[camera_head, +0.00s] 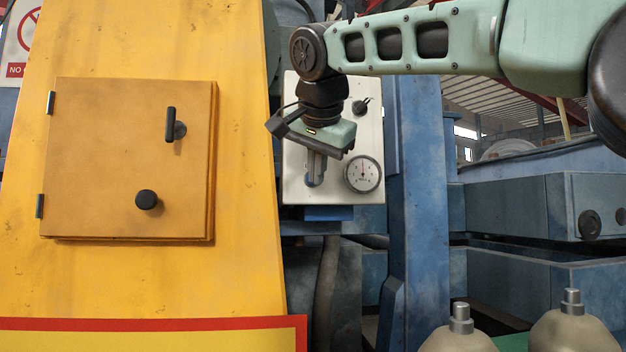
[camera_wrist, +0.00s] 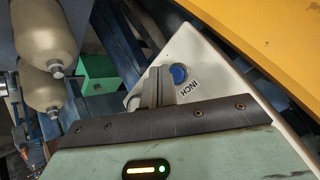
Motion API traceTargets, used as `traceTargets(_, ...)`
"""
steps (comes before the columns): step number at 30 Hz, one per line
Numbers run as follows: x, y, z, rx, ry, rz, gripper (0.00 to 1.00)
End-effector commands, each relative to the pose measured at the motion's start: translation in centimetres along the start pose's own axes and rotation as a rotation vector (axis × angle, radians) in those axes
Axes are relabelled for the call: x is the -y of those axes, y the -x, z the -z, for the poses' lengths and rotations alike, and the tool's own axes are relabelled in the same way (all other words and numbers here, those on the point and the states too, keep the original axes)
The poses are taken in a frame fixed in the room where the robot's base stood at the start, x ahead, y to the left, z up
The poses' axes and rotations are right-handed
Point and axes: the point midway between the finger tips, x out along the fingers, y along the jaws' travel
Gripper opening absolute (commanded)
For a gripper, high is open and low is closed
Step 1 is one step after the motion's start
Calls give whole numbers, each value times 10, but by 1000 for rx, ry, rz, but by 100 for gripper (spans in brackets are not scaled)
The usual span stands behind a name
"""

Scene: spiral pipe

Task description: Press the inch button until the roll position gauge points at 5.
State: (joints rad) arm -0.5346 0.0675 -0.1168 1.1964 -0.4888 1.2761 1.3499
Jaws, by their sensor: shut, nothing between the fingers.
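The pale control panel (camera_head: 335,197) stands right of the yellow housing. Its round roll position gauge (camera_head: 363,174) has a needle pointing roughly straight up; the numbers are too small to read. The blue inch button (camera_wrist: 179,74) shows beside the word INCH in the wrist view. In the head view it is mostly hidden behind my fingers. My gripper (camera_head: 313,179) is shut and empty, in front of the panel's lower left. In the wrist view its fingertips (camera_wrist: 160,70) lie just left of the button; I cannot tell whether they touch anything.
A black switch (camera_head: 360,106) sits at the panel's upper right. The yellow housing (camera_head: 245,260) carries a box door (camera_head: 90,150) with a black handle and knob. Blue steel posts (camera_head: 420,200) stand right of the panel. Tan bottle-like objects (camera_head: 570,335) are at lower right.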

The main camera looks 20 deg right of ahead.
Motion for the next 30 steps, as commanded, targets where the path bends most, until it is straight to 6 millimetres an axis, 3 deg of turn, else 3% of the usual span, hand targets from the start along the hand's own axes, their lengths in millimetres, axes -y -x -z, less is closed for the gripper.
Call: traceTargets(30,6,-7,6,0,0,0,0)
